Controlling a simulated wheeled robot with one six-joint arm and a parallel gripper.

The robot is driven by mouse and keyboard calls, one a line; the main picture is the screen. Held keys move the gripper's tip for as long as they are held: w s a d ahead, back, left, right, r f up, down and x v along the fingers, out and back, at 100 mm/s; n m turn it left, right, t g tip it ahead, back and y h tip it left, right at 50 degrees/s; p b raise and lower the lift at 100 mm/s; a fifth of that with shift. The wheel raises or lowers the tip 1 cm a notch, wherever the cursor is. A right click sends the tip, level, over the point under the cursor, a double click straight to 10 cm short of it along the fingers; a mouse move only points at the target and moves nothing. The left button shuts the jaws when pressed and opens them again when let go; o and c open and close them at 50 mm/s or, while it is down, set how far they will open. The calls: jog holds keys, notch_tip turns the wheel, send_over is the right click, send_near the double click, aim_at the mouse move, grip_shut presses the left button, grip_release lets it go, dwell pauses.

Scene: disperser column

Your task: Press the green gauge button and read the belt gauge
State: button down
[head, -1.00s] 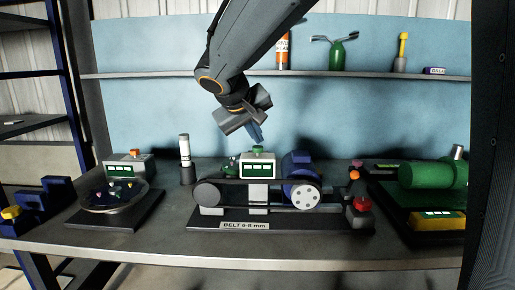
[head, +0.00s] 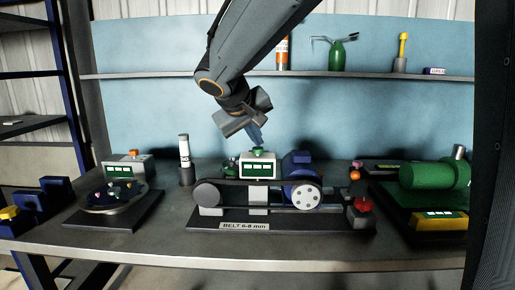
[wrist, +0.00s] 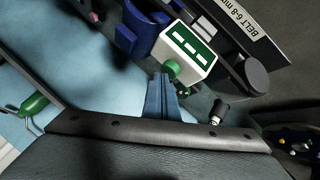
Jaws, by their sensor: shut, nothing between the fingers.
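The belt gauge (head: 257,168) is a small white box with a green display on the belt rig. The display shows three pale marks, too small to read as figures in the head view; the wrist view shows three pale bars on the gauge face (wrist: 192,47). The green gauge button (head: 258,150) sits on top of the box and also shows in the wrist view (wrist: 170,67). My gripper (head: 258,143) is shut and empty, pointing down with its blue fingertips right at the button. In the wrist view the fingertips (wrist: 163,77) overlap the button's edge; I cannot tell whether they touch it.
A blue motor (head: 299,168) stands close right of the gauge. A red button (head: 363,204) is at the rig's right end. A white-labelled tube (head: 184,150) and a round dish (head: 112,196) are left. A green machine (head: 435,174) is right. A shelf (head: 200,75) runs behind.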

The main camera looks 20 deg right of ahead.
aim_at(256, 149)
jog(key=shift+f+b, duration=0.3)
jog(key=shift+f, duration=0.05)
jog(key=shift+r, duration=0.2)
dwell(0.4)
jog(key=shift+r+p, duration=0.75)
jog(key=shift+r, duration=0.25)
notch_tip(256, 149, up, 5)
jog(key=p, duration=0.3)
dwell(0.5)
